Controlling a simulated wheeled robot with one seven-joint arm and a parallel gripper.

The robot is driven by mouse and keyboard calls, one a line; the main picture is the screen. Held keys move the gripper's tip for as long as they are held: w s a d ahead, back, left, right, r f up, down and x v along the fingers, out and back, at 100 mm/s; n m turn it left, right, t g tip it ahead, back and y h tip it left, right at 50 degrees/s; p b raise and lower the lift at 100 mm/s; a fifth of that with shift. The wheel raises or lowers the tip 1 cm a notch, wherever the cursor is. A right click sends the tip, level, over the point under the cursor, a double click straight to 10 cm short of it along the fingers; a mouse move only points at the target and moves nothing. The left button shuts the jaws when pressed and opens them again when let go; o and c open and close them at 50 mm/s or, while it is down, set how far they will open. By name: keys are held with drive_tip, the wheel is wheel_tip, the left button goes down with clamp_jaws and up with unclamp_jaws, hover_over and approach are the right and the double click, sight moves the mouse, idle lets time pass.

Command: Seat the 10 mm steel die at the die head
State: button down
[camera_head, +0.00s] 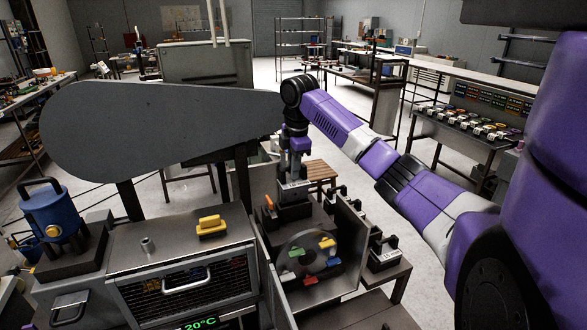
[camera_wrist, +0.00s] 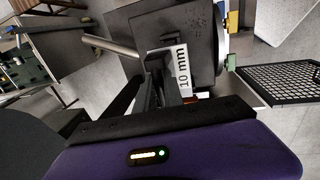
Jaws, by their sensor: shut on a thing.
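The 10 mm steel die (camera_wrist: 183,70) carries a white "10 mm" label in the wrist view. My gripper (camera_wrist: 163,82) is shut on it, apparently by its handle. In the head view, my gripper (camera_head: 296,158) points down, with the labelled die (camera_head: 293,188) under it. The die head (camera_head: 306,256) has a round metal face with green, yellow, red and blue pieces around it. The die is behind and above this face, close to a dark block (camera_head: 292,212). I cannot tell whether die and block touch. My gripper hides the die's upper part.
Another labelled block (camera_head: 384,254) with a black handle stands on a small table right of the die head. An upright metal plate (camera_head: 354,235) stands between them. A large grey guard (camera_head: 160,130) lies left of my gripper. A yellow handled piece (camera_head: 211,227) sits on the machine top.

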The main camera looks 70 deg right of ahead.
sight(294, 187)
drive_tip(key=shift+f+b, duration=1.25)
drive_tip(key=shift+f, duration=2.1)
drive_tip(key=c, duration=1.4)
unclamp_jaws()
drive_tip(key=shift+o, duration=0.2)
drive_tip(key=r, duration=0.2)
drive_tip(key=r+b, duration=0.1)
drive_tip(key=r, duration=0.2)
drive_tip(key=a+r, duration=0.1)
drive_tip(key=r, duration=0.1)
drive_tip(key=shift+s+r+b, duration=0.3)
drive_tip(key=shift+s+r, duration=0.05)
drive_tip(key=shift+r, duration=0.05)
